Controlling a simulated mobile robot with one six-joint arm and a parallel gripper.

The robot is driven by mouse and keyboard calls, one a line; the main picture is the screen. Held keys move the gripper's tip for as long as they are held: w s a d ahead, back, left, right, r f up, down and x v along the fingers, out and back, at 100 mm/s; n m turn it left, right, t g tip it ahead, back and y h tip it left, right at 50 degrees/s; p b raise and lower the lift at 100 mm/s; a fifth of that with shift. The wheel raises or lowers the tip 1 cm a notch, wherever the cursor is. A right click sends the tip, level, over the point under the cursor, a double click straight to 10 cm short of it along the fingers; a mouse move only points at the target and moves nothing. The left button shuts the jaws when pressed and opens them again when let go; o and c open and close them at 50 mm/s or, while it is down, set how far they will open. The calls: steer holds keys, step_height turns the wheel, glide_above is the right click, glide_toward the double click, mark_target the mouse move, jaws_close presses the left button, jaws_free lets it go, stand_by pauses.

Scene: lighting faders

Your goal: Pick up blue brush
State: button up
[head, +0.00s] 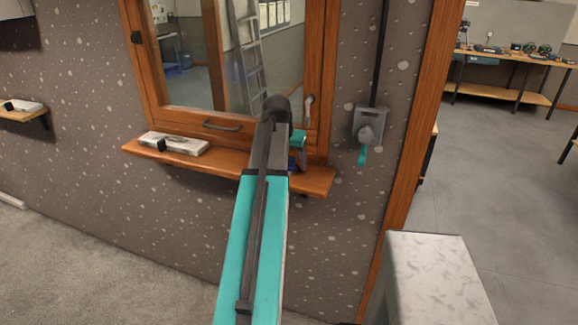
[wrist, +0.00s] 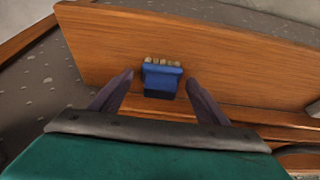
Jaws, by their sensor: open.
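The blue brush (wrist: 161,80) lies on the wooden sill shelf, with a row of pale bristle tufts along its far edge in the wrist view. My gripper (wrist: 159,82) is open, with one dark finger on each side of the brush and visible room between. It does not hold the brush, and I cannot tell whether a finger touches it. In the head view a small blue part of the brush (head: 292,163) shows beside my arm at the right part of the shelf; my teal arm hides the rest.
The wooden shelf (head: 232,165) runs below a wood-framed window (head: 222,117). A pale box-like item with a black knob (head: 174,144) sits on its left end. A grey wall switch box (head: 369,126) hangs to the right. A pale block (head: 430,262) stands at lower right.

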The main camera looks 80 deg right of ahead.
steer(key=c, duration=1.2)
steer(key=shift+r, duration=0.2)
steer(key=shift+d+r+b, duration=0.1)
steer(key=shift+r+b, duration=0.7)
steer(key=shift+r, duration=0.65)
steer(key=a+b, duration=0.1)
steer(key=a, duration=0.4)
steer(key=w+a+r+b, duration=0.1)
steer(key=a, duration=0.4)
steer(key=w+a+b, duration=0.1)
steer(key=a, duration=0.5)
steer(key=shift+w+r+b, duration=0.1)
steer(key=shift+r+b, duration=0.25)
steer(key=shift+b, duration=0.05)
